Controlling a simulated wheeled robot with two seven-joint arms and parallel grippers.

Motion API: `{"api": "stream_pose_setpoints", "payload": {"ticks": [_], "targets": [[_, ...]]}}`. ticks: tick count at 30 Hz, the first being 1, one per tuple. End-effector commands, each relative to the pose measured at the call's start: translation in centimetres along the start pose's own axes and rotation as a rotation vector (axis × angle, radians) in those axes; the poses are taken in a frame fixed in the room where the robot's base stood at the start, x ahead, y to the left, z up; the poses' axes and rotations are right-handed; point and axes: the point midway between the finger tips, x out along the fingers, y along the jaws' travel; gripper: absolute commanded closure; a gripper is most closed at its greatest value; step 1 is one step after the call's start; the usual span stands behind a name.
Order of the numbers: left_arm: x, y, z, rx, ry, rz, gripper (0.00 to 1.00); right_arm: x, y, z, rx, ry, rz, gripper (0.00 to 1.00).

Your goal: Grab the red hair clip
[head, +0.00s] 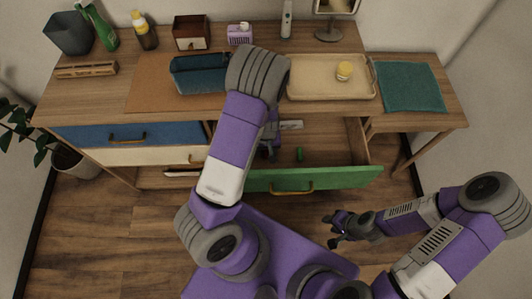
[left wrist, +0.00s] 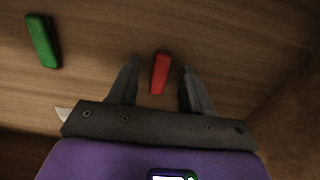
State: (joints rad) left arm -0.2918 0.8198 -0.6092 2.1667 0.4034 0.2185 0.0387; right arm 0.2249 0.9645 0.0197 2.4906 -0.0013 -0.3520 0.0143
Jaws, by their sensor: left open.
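The red hair clip (left wrist: 160,73) lies on the wooden drawer floor in the left wrist view. It is between the two fingers of my left gripper (head: 268,152), with a gap on both sides. That gripper is open and reaches down into the open drawer with the green front (head: 318,180). In the head view the red clip is hidden by my left arm and gripper. My right gripper (head: 332,231) is open and empty, low over the floor in front of the drawer.
A green clip (head: 299,154) lies in the same drawer; it also shows in the left wrist view (left wrist: 43,41). A white item (head: 291,125) lies at the drawer's back. The tabletop holds a blue bin (head: 190,80) and a beige tray (head: 305,91). Floor is free at front left.

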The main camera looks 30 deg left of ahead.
Motion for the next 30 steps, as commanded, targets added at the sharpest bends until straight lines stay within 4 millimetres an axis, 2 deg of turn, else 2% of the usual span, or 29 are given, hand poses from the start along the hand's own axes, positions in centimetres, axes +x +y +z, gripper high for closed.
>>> {"api": "stream_pose_setpoints", "payload": {"ticks": [7, 15, 17, 30], "targets": [[0.10, 0.04, -0.01, 0.001, 0.000, 0.001, 0.51, 0.00, 0.00, 0.00, 0.000, 0.000, 0.000, 0.62], [0.09, 0.03, -0.01, 0.001, 0.000, 0.001, 0.92, 0.00, 0.00, 0.00, 0.000, 0.000, 0.000, 0.62], [0.09, 0.03, -0.01, 0.001, 0.000, 0.001, 1.00, 0.00, 0.00, 0.00, 0.000, 0.000, 0.000, 0.62], [-0.53, 0.04, -0.04, 0.000, 0.001, 0.001, 1.00, -0.28, -0.11, 0.01, 0.000, 0.000, 0.000, 0.62]]}}
